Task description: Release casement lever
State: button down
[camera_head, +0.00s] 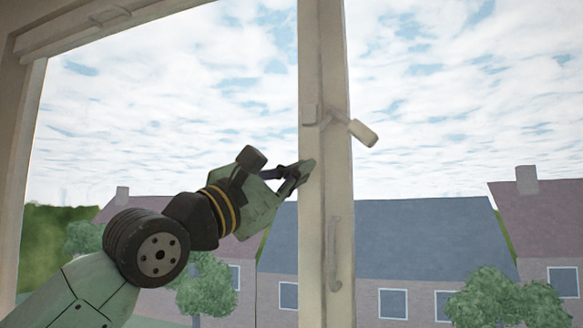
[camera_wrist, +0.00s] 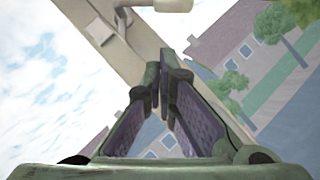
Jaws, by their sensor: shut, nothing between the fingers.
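The casement lever (camera_head: 362,132) is a pale handle on a small pivot at the upper part of the window's upright post (camera_head: 326,230). It juts out to the right and tilts downward. My gripper (camera_head: 308,168) is shut and empty, left of and below the lever, close to the post; I cannot tell whether it touches it. In the wrist view, my gripper's fingers (camera_wrist: 168,75) meet in front of the post (camera_wrist: 135,45). Part of the lever (camera_wrist: 173,5) shows at the top edge, apart from the fingertips.
A slim vertical pull handle (camera_head: 333,252) is fixed lower on the post. A small block (camera_head: 309,114) sits beside the lever's pivot. The window frame (camera_head: 28,130) bounds the left side and top. Houses and trees show beyond the window. The space right of the post is clear.

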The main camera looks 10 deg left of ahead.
jog(key=w+d+r+p, duration=0.1)
jog(key=d, duration=0.1)
jog(key=w+d+r, duration=0.1)
jog(key=d+r, duration=0.1)
jog(key=w+d+r+p, duration=0.1)
jog(key=w+d+r, duration=0.1)
jog(key=shift+p, duration=0.3)
jog(key=shift+w, duration=0.15)
jog(key=shift+d, duration=0.15)
dwell(0.4)
